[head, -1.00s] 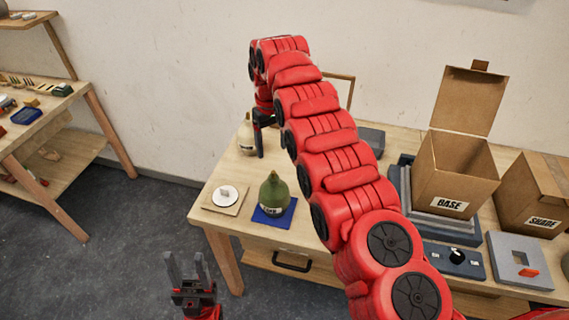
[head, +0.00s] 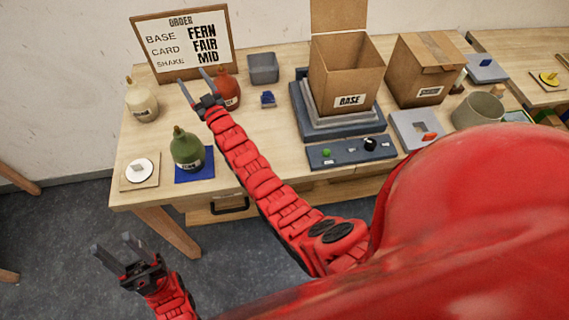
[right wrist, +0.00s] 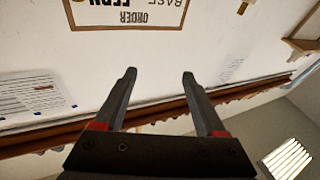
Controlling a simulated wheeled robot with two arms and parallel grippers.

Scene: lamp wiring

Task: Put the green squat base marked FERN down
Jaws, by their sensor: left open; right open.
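The green squat base (head: 187,149) stands upright on the blue mat (head: 206,174) at the table's front left; its label is too small to read. No gripper touches it. My right gripper (head: 195,88) is open and empty, raised near the order board and the red base. The right wrist view shows its two fingers (right wrist: 160,85) apart with nothing between them. My left gripper (head: 112,254) is open and empty, low in front of the table's left edge.
A cream base (head: 141,104) and a red base (head: 227,90) stand behind. The order board (head: 186,43) reads FERN, FAIR, MID. A white disc on a wooden plate (head: 128,184) is at left. An open BASE box (head: 345,85) and a SHADE box (head: 425,70) stand right.

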